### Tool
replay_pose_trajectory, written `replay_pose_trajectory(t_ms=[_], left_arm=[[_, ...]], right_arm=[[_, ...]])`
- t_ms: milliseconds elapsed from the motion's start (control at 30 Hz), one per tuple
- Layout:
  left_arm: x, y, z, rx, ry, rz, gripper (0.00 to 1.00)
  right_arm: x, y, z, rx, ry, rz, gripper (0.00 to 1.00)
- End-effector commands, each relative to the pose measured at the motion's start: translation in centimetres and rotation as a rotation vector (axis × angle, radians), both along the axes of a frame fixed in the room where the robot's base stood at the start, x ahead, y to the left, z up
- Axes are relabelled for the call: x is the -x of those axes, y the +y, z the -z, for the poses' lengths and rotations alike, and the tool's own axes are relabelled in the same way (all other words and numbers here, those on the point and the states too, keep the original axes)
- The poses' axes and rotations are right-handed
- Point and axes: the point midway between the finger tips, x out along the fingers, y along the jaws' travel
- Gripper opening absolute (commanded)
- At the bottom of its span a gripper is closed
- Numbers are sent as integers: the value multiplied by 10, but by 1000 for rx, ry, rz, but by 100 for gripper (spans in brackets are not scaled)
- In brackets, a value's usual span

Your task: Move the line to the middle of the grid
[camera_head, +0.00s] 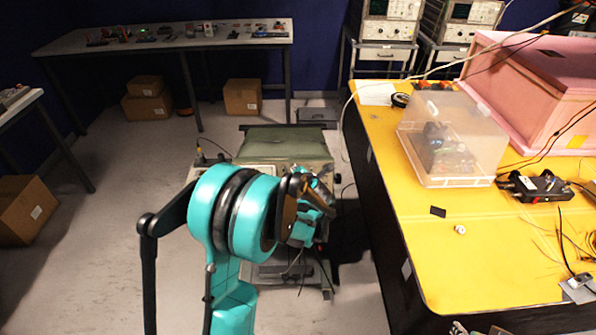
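A pink foam enclosure (538,78) stands at the back right of the yellow table (475,262). A thin pale line (470,57) runs from the upper right across the enclosure's left corner and hangs down past the table's left edge. I cannot make out a grid. My teal left arm rises in the middle of the picture, and its gripper end (314,212) is left of the table, apart from it. The wrist hides the fingers, so their state does not show.
A clear plastic box (452,142) stands on the table left of the enclosure. A black device (540,186) with cables lies at the right. The table's front left is mostly clear. A green-topped cart (285,145) stands behind my arm.

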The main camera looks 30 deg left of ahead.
Motion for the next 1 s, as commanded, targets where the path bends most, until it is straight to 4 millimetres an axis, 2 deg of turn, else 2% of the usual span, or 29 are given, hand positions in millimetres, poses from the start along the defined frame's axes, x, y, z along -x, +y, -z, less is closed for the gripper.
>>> replay_pose_trajectory(t_ms=[333, 867, 900, 1000], left_arm=[[1, 1, 0, 108, -65, -42, 0], [1, 1, 0, 125, -75, -48, 0], [1, 1, 0, 125, -75, -48, 19], [1, 1, 0, 123, -75, -48, 20]], right_arm=[[0, 0, -2, 0, 0, 0, 40], [0, 0, -3, 0, 0, 0, 40], [0, 0, -2, 0, 0, 0, 40], [0, 0, -3, 0, 0, 0, 40]])
